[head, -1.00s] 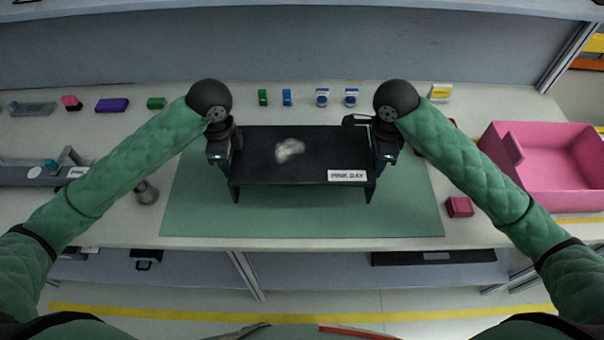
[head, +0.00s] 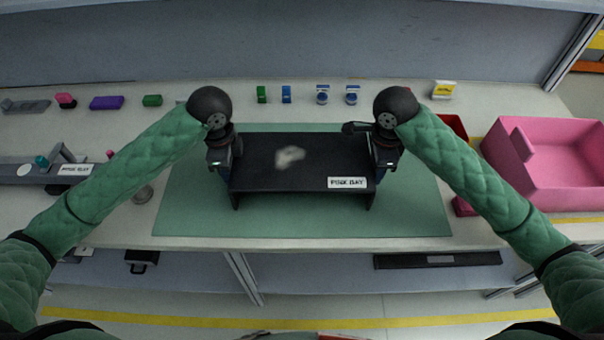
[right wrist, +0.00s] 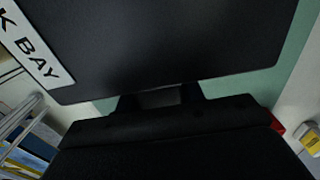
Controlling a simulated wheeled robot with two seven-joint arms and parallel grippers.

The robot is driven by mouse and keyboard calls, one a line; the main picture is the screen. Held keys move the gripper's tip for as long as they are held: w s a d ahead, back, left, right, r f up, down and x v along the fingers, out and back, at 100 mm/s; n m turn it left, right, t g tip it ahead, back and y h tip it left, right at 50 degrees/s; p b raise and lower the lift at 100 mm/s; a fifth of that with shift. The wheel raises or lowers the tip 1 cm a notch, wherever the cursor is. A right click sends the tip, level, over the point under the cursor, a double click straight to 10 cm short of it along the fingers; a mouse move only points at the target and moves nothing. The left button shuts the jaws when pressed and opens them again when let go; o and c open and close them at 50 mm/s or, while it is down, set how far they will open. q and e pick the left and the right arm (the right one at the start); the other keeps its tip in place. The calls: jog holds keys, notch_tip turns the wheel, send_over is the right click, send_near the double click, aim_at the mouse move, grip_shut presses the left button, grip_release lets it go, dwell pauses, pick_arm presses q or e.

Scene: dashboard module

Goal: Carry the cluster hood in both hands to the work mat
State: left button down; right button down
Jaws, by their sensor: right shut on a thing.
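The cluster hood (head: 262,175) is a black, flat-topped piece with short legs, a pale smudge on top and a white label at its front right. It is level over the green work mat (head: 300,222); I cannot tell whether its legs touch the mat. My right gripper (head: 385,162) is shut on the hood's right edge. The right wrist view shows the hood's dark top (right wrist: 180,45) close in front of the gripper (right wrist: 160,102). My left gripper (head: 222,164) is at the hood's left edge; its fingertips are hidden.
A pink bin (head: 545,165) stands at the right, with a red box (head: 463,207) beside the mat. Small blue and green items (head: 286,95) line the back. A grey fixture (head: 45,170) is at the left. The mat is bare in front of the hood.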

pick_arm(q)
jog(key=shift+f, duration=0.3)
pick_arm(e)
jog(key=shift+f, duration=0.3)
pick_arm(q)
jog(key=c, duration=1.3)
grip_release()
jog(key=shift+f, duration=0.1)
pick_arm(e)
jog(key=c, duration=1.3)
grip_release()
jog(key=shift+f, duration=0.1)
pick_arm(q)
jog(key=o, duration=0.4)
pick_arm(e)
jog(key=o, duration=0.4)
pick_arm(q)
notch_tip(320, 180, up, 12)
jog(key=shift+r, duration=0.1)
pick_arm(e)
jog(key=shift+r, duration=6.1)
